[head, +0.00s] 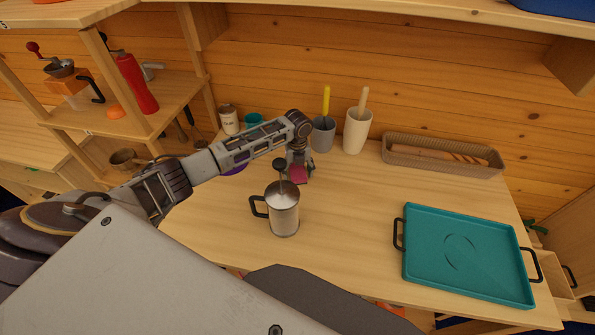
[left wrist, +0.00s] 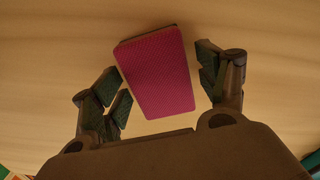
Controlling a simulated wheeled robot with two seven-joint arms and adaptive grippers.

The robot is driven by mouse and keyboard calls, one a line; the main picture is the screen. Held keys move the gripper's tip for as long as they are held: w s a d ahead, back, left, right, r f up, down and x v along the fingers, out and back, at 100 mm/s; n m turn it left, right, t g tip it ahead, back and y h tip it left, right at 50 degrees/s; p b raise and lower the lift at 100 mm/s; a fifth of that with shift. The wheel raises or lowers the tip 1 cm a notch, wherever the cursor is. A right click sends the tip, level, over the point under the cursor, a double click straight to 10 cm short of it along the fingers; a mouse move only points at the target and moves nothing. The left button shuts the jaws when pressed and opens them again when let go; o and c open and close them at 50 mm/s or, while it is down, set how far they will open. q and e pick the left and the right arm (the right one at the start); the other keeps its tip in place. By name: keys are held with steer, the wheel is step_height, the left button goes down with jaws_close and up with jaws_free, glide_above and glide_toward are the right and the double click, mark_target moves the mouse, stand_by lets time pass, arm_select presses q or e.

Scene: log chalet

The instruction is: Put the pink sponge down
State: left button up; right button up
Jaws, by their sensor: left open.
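The pink sponge (left wrist: 157,73) lies flat on the wooden table (left wrist: 264,70) in the left wrist view, turned slightly. My left gripper (left wrist: 163,87) is open, with one finger on each side of the sponge and a visible gap on both sides. In the head view the sponge (head: 298,174) shows as a small pink patch below my left gripper (head: 296,168), behind the metal press pot, which hides part of it. My right gripper is in neither view.
The metal press pot (head: 283,212) with a black handle stands just in front of my left gripper. A grey cup (head: 323,136) and a cream cup (head: 356,134) stand behind it. A teal tray (head: 466,284) and a woven basket (head: 443,168) lie to the right. Bare table lies between.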

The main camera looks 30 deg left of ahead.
mark_target(298, 170)
arm_select(q)
steer(key=shift+r, duration=0.15)
step_height(298, 170, up, 12)
steer(key=b, duration=0.1)
steer(key=shift+b, duration=0.35)
steer(key=shift+d, duration=0.15)
stand_by(0.9)
